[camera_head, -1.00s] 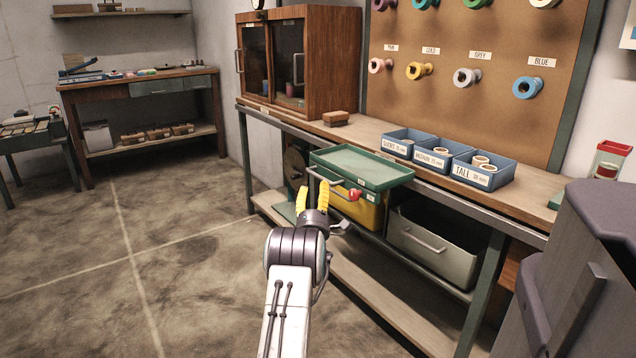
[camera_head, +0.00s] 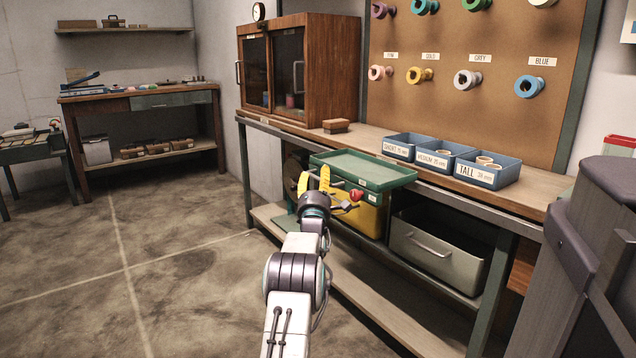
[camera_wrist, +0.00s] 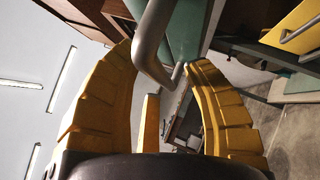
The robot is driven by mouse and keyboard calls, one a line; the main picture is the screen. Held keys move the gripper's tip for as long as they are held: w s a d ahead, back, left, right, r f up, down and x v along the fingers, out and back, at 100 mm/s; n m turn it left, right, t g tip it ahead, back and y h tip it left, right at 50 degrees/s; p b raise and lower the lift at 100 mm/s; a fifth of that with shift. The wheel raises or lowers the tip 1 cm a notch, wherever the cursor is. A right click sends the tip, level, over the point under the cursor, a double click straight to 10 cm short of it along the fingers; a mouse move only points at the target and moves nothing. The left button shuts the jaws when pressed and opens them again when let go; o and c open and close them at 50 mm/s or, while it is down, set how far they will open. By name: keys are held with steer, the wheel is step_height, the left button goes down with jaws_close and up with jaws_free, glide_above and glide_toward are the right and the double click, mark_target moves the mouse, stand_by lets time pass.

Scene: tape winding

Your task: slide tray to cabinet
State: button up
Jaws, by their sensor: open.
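The green tray (camera_head: 366,168) sits at the front of the workbench, with its near side jutting out past the edge. A grey bar handle with a red knob (camera_head: 356,195) is at its near side. My gripper (camera_head: 314,179) is open at this handle. In the wrist view, the grey handle (camera_wrist: 152,40) runs between the spread yellow fingers (camera_wrist: 160,62), and the teal tray side (camera_wrist: 185,30) is just beyond. I cannot tell whether a finger touches the handle. The brown wooden cabinet (camera_head: 335,65) with glass doors stands on the bench behind the tray, its doors apparently closed.
Blue bins of spools (camera_head: 487,176) and a small wooden block (camera_head: 336,126) stand on the workbench (camera_head: 395,140). A yellow drawer (camera_head: 366,218) and a grey drawer (camera_head: 437,252) sit below. The floor at left is clear.

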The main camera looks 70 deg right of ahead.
steer(key=shift+c, duration=0.3)
jaws_close()
stand_by(0.3)
